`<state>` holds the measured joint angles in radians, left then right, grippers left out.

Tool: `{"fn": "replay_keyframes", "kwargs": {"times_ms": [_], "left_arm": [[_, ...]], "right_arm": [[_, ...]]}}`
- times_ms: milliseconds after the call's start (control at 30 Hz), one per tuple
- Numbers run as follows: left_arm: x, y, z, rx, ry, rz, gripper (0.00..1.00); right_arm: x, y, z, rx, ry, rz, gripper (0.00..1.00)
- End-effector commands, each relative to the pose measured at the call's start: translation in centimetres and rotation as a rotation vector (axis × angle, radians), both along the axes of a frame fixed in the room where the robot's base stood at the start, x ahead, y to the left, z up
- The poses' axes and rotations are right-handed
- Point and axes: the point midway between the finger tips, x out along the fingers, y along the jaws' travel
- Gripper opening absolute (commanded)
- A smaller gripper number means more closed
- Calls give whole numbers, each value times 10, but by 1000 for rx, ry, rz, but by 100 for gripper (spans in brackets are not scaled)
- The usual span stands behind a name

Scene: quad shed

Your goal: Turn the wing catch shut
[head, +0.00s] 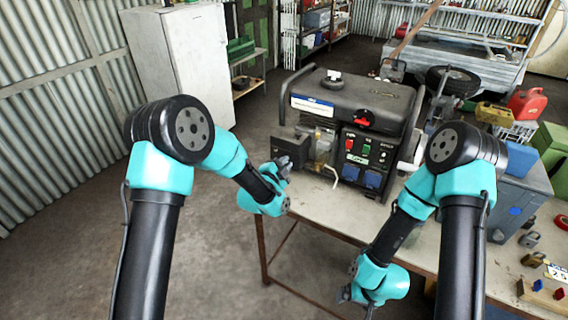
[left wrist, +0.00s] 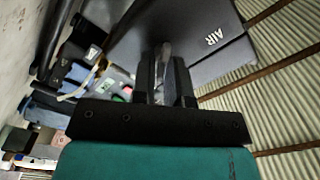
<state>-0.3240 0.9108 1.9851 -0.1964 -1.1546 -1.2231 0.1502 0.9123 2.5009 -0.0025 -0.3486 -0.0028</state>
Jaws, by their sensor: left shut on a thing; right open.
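The generator (head: 345,97) stands on the bench with a dark air box (head: 290,146) on its left side. In the left wrist view the air box cover (left wrist: 222,55) is marked AIR. My left gripper (head: 284,167) is at the box's left end; in its wrist view the fingers (left wrist: 166,88) are shut on a small grey piece, which looks like the wing catch (left wrist: 166,58). The fingers hide much of it, so its exact turn is unclear. My right gripper (head: 354,290) is open, low at the bench's front edge, away from the generator.
The bench top (head: 325,206) is bare in front of the generator. A white fridge (head: 180,62) stands behind left, over open floor.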

Motion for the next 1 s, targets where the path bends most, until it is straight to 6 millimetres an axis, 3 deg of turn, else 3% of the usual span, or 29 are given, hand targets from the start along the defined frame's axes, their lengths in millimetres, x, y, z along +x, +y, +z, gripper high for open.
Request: {"fn": "replay_keyframes", "kwargs": {"times_ms": [500,1000], "left_arm": [[-1,-2,-5,394,-232,0,0],[-1,-2,-7,534,-314,0,0]], "right_arm": [[0,0,0,0,0,0,95],[0,0,0,0,0,0,95]]}}
